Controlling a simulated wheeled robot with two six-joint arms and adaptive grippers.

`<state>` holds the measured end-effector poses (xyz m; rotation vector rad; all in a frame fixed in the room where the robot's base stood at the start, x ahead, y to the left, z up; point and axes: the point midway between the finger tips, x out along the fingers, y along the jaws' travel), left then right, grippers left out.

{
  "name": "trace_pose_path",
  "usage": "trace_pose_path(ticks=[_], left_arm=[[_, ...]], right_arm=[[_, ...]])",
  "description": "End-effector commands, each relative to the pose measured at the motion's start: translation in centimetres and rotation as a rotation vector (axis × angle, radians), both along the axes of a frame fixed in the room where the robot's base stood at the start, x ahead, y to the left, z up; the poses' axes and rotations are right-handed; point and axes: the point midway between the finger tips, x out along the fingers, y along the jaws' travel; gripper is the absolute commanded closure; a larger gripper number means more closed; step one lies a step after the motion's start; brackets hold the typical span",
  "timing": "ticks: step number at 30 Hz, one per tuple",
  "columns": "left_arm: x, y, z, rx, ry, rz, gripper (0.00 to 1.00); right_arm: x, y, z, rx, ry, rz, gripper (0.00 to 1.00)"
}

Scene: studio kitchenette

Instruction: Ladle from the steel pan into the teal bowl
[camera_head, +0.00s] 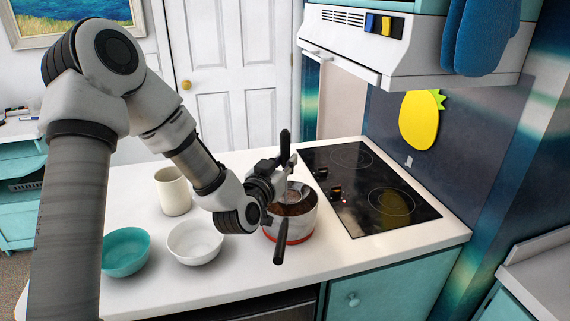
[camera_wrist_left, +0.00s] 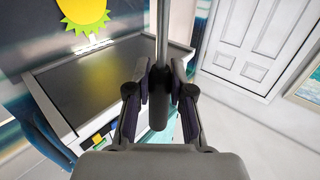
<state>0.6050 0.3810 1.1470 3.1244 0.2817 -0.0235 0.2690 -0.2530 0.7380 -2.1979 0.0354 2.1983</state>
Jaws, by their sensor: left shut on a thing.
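The steel pan (camera_head: 303,227) stands on a red base on the white counter, left of the cooktop, with brown contents and a dark handle (camera_head: 280,241) towards me. The teal bowl (camera_head: 126,262) is at the counter's front left and looks empty. My left gripper (camera_head: 284,170) is above the pan's far left side, shut on the ladle. The ladle's dark grip (camera_wrist_left: 158,112) and steel shaft (camera_wrist_left: 162,32) pass between the fingers (camera_wrist_left: 160,80) in the left wrist view. The ladle's lower end is over or in the pan; its depth is unclear. My right gripper is not in view.
A white bowl (camera_head: 195,252) sits between the teal bowl and the pan. A cream cup (camera_head: 172,193) stands behind it. The black cooktop (camera_head: 360,190) is right of the pan, under the range hood (camera_head: 440,62). The counter left of the cup looks clear.

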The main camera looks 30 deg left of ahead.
Motion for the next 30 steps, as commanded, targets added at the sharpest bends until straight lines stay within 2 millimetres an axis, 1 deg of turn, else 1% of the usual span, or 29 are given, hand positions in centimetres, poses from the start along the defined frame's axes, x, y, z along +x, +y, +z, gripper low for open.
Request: trace_pose_path(ticks=[1,21,24,30], left_arm=[[0.0,0.0,1.0,0.000,-0.001,0.000,1.00],[0.0,0.0,7.3,0.001,0.000,-0.001,1.00],[0.0,0.0,7.8,0.001,0.000,-0.001,1.00],[0.0,0.0,7.6,0.001,0.000,-0.001,1.00]], right_arm=[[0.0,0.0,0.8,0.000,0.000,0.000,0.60],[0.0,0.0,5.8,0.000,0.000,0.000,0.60],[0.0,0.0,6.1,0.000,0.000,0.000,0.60],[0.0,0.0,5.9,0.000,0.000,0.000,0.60]])
